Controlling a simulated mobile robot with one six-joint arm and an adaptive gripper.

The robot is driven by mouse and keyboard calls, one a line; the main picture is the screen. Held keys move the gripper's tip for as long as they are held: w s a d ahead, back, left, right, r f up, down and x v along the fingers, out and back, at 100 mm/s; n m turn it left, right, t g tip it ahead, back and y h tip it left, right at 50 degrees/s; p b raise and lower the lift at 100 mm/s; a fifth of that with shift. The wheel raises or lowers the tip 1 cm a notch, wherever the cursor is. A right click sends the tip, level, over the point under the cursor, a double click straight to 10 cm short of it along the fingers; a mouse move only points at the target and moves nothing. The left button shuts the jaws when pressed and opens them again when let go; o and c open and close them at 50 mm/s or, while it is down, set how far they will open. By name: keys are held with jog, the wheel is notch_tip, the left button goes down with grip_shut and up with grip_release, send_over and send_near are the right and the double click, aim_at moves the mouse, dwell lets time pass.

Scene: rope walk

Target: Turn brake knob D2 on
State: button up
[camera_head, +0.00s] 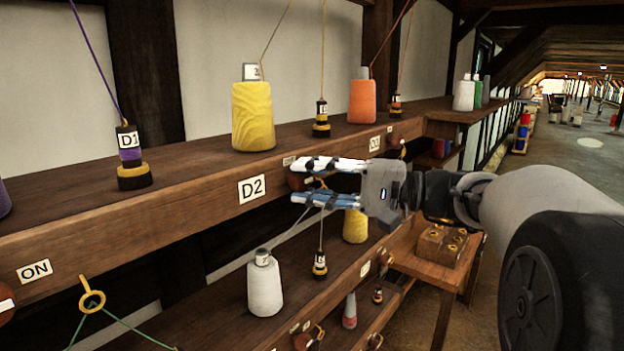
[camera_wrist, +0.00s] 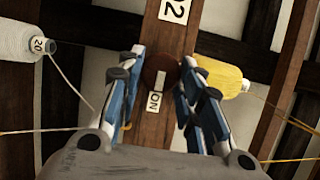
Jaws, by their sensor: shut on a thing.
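Brake knob D2 (camera_wrist: 160,66) is a round, dark red-brown knob on the front of the wooden shelf beam, to the right of the D2 label (camera_head: 252,189) in the head view. In the wrist view its white pointer mark (camera_wrist: 162,81) lies on the side near the ON label (camera_wrist: 154,102). My gripper (camera_head: 296,181) is shut on the knob, with one fingertip on each side in the wrist view (camera_wrist: 162,67). In the head view the fingers hide most of the knob.
Yellow (camera_head: 253,115) and orange (camera_head: 362,101) thread cones stand on the shelf above the knob. A white cone (camera_head: 264,285) stands on the lower shelf. Taut threads run near my gripper. A wooden stand (camera_head: 452,262) is below my arm, and open floor lies at right.

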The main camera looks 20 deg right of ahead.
dwell(0.3)
jog(key=o, duration=1.1)
jog(key=shift+d, duration=0.1)
jog(key=v, duration=1.2)
jog(key=shift+f, duration=0.1)
